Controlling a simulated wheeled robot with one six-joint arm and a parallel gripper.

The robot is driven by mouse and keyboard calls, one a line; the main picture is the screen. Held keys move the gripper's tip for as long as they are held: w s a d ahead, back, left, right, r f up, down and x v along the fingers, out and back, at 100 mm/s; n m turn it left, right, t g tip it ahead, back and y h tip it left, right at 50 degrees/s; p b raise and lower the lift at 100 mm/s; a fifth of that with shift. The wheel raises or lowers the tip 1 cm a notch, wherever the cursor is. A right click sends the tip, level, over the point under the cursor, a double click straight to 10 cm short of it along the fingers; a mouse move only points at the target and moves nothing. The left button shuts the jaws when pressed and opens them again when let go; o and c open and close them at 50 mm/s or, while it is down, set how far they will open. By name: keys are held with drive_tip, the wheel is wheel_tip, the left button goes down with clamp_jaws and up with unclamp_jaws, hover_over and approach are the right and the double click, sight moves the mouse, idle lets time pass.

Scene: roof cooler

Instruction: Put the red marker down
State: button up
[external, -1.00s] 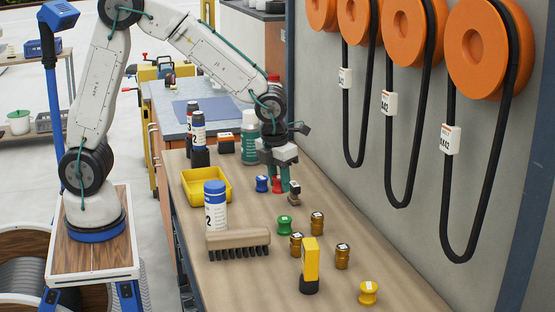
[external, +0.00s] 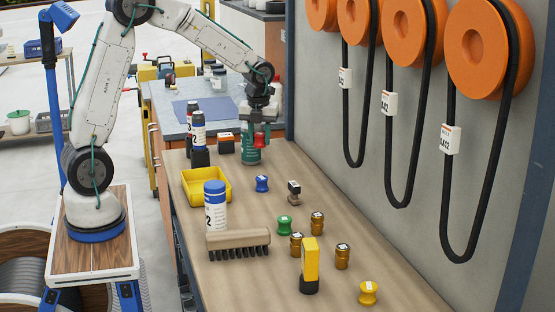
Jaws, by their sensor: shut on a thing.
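The red marker (external: 260,140) is a small red piece held between the fingers of my gripper (external: 258,133). My gripper points down and is shut on it. The marker is held up in the air toward the back of the wooden workbench (external: 340,225), in front of a green bottle (external: 250,156) in the picture. Its exact height above the bench is hard to tell. The blue marker (external: 262,184), green marker (external: 285,225) and yellow marker (external: 368,292) stand on the bench.
A yellow tray (external: 207,187), a white-and-blue can (external: 215,208) and a brush (external: 238,240) line the left side.

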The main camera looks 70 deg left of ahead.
sight(260, 174)
drive_tip(key=shift+a+r+n, duration=0.1)
drive_tip(key=shift+a+n, duration=0.3)
drive_tip(key=shift+a, duration=0.15)
drive_tip(key=shift+d, duration=0.1)
drive_tip(key=shift+n, duration=0.3)
wheel_tip(260, 174, down, 10)
drive_tip(key=shift+r, duration=0.1)
drive_tip(key=o, duration=1)
drive_tip(key=shift+c, duration=0.2)
drive_tip(key=r, duration=0.4)
drive_tip(key=d+r, duration=0.1)
drive_tip(key=r, duration=0.7)
drive_tip(key=shift+s+d, duration=0.25)
